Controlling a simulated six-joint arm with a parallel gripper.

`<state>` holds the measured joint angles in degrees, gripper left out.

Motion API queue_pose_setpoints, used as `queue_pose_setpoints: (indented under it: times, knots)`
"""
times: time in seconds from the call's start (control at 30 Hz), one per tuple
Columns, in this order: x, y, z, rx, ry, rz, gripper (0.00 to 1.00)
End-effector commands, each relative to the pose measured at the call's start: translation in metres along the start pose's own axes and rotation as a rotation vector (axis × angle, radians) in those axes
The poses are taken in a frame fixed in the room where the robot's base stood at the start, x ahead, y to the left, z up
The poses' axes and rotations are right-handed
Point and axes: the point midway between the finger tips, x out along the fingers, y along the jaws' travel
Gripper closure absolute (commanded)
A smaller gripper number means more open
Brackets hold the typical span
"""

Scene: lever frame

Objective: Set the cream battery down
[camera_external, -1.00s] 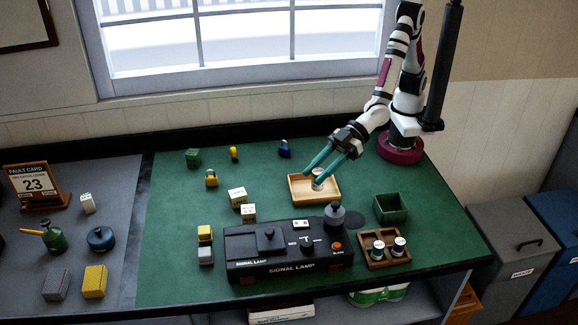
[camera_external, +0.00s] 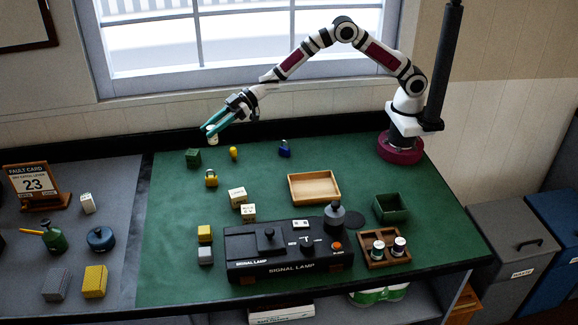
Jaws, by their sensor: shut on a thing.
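My gripper (camera_external: 213,129) is at the back left of the green mat, with its teal fingers pointing down and to the left. It is shut on the cream battery (camera_external: 213,140), a small pale cylinder that shows just below the fingertips. The battery appears to be held above the mat, near the green block and the yellow object; the exact gap under it is hard to tell. The fingers hide part of the battery. The shallow wooden tray (camera_external: 314,200) at the middle right is empty.
A green block (camera_external: 193,158), a yellow object (camera_external: 234,153), a yellow padlock-like piece (camera_external: 211,180) and a blue one (camera_external: 284,149) stand nearby. The signal lamp (camera_external: 290,265) fills the front. A brown rack (camera_external: 377,262) holds two cylinders. The mat between the blue piece and the tray is clear.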

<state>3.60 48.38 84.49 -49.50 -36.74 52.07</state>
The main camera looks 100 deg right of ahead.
Motion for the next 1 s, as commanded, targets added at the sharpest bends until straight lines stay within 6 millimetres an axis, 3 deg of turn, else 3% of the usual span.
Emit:
queue_pose_setpoints:
  times: [0.17, 0.3, 0.7, 0.77, 1.0]
  knots:
    - [0.013, -0.003, 0.031, 0.002, -0.005, -0.004, 1.00]
    - [0.021, -0.006, 0.043, 0.000, -0.003, -0.005, 1.00]
    - [0.109, -0.084, 0.075, -0.001, -0.002, -0.005, 1.00]
    - [0.115, -0.088, 0.076, -0.002, -0.002, -0.004, 1.00]
    - [0.132, -0.090, 0.113, 0.000, -0.002, -0.003, 1.00]
